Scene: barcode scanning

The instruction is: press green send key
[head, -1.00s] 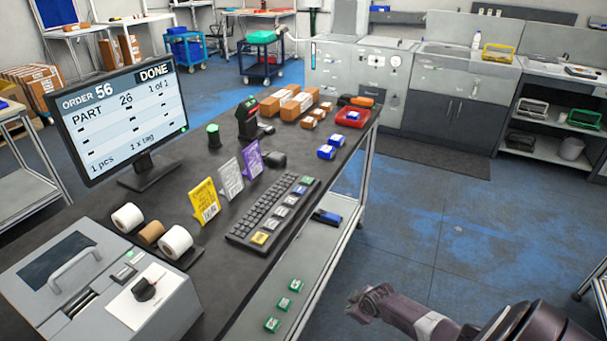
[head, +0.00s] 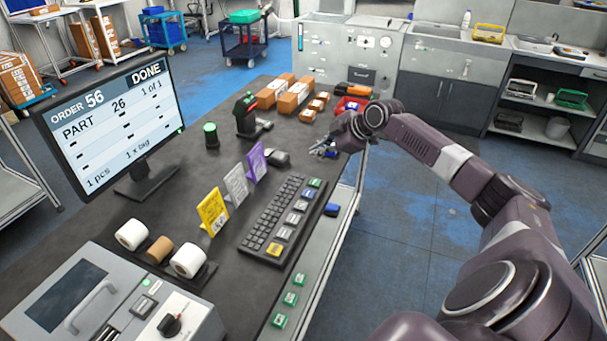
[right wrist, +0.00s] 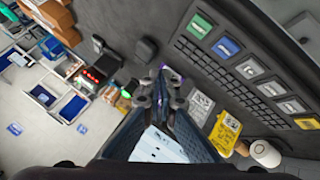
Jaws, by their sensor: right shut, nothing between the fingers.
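The green key (head: 316,183) is at the far right corner of the keyboard (head: 268,222) on the dark bench. In the right wrist view the green key (right wrist: 199,26) is at the end of a row with a blue key (right wrist: 226,47), white keys and a yellow key (right wrist: 305,123). My right gripper (head: 322,151) is shut and empty, above the bench beyond the green key and apart from it. In the right wrist view my right gripper (right wrist: 163,82) has its fingertips together, left of and below the green key. My left gripper is not in view.
A monitor (head: 115,122) reading DONE stands at the left. Yellow, grey and purple cards (head: 256,161) stand beside the keyboard. A scanner (head: 246,114), brown boxes (head: 294,96) and a red tray (head: 345,108) are farther back. Green-marked items (head: 290,299) lie on the lower shelf.

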